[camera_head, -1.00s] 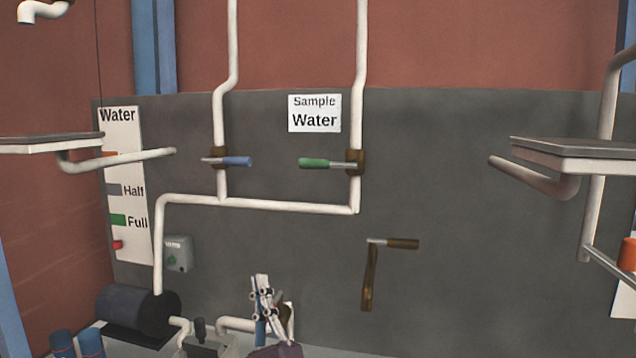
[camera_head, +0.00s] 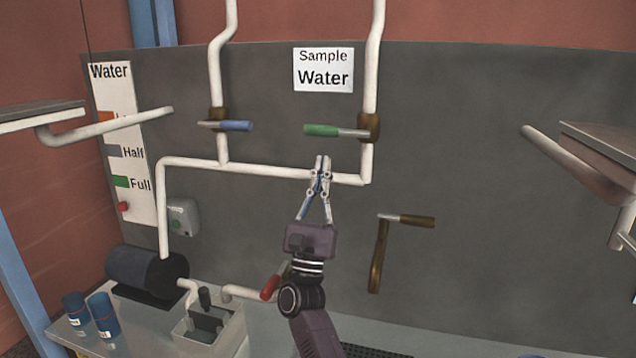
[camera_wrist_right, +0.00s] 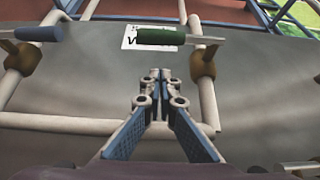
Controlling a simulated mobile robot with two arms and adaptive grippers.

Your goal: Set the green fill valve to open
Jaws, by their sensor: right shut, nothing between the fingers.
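The green fill valve's handle (camera_head: 322,130) points left, level, from a brown valve body (camera_head: 369,127) on the right-hand white pipe, below the "Sample Water" sign (camera_head: 323,70). In the right wrist view the green handle (camera_wrist_right: 160,37) lies above and beyond the fingertips. My right gripper (camera_head: 322,160) is shut and empty, its fingers pointing up just below the green handle, apart from it as far as I can tell. It also shows in the middle of the wrist view (camera_wrist_right: 160,78). My left gripper is not in view.
A blue-handled valve (camera_head: 235,126) sits on the left pipe. A white cross pipe (camera_head: 270,171) runs behind my right fingers. A brown crank (camera_head: 380,255) is on the wall to the right. A red handle (camera_head: 271,287) shows beside my right arm.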

